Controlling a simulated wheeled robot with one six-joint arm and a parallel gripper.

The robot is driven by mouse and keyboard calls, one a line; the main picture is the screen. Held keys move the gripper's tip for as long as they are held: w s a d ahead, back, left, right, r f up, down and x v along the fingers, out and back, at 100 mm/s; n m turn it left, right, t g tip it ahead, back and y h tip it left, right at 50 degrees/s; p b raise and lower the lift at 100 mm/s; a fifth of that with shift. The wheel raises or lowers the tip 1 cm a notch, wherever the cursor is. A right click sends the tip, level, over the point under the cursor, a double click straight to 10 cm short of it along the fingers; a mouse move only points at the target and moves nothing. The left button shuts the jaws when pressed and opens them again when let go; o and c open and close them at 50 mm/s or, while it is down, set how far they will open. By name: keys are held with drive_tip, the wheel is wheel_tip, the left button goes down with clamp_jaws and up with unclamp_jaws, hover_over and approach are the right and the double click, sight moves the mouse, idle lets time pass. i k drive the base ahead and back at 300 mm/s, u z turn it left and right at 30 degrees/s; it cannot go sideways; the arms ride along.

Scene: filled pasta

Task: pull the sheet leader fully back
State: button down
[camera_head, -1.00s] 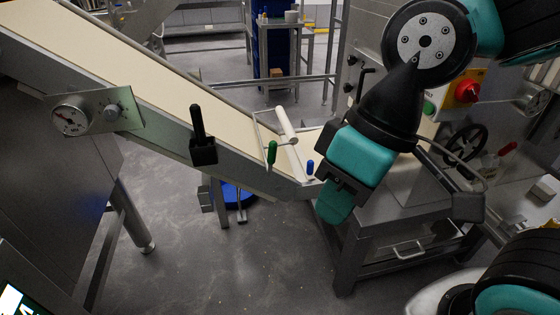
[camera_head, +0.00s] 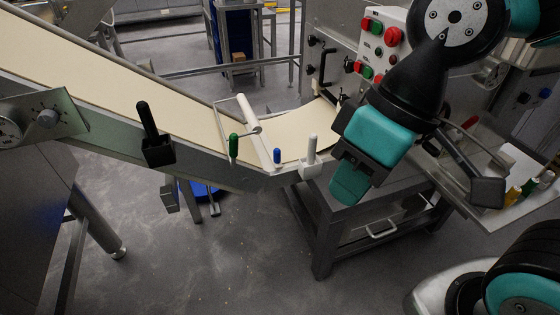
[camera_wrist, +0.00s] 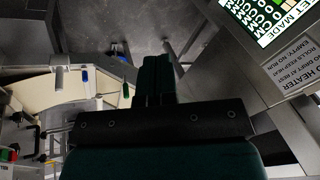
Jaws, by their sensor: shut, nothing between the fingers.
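The cream sheet (camera_head: 150,100) lies on the sloping conveyor, and its lower end (camera_head: 312,122) runs into the machine. A white roller in a wire frame (camera_head: 254,130) crosses it. A white upright handle (camera_head: 311,150) stands on the conveyor's near edge; a blue peg (camera_head: 277,156) and a green handle (camera_head: 233,145) are to its left. I cannot tell which part is the leader. My gripper (camera_head: 346,190) is right of the white handle, apart from it in the picture. In the wrist view its fingers (camera_wrist: 157,75) are together and empty, and the sheet (camera_wrist: 58,90) shows left.
A black handle on a bracket (camera_head: 148,125) stands on the conveyor's near side. The machine panel (camera_head: 381,45) with red and green buttons is behind my arm. A grey stand (camera_head: 330,235) is below my gripper. The floor at front centre is clear.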

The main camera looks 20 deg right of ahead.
sight(275, 155)
drive_tip(key=u, duration=0.4)
drive_tip(key=k, duration=1.05)
drive_tip(key=z, duration=0.4)
drive_tip(key=i, duration=1.45)
drive_tip(key=u, duration=0.7)
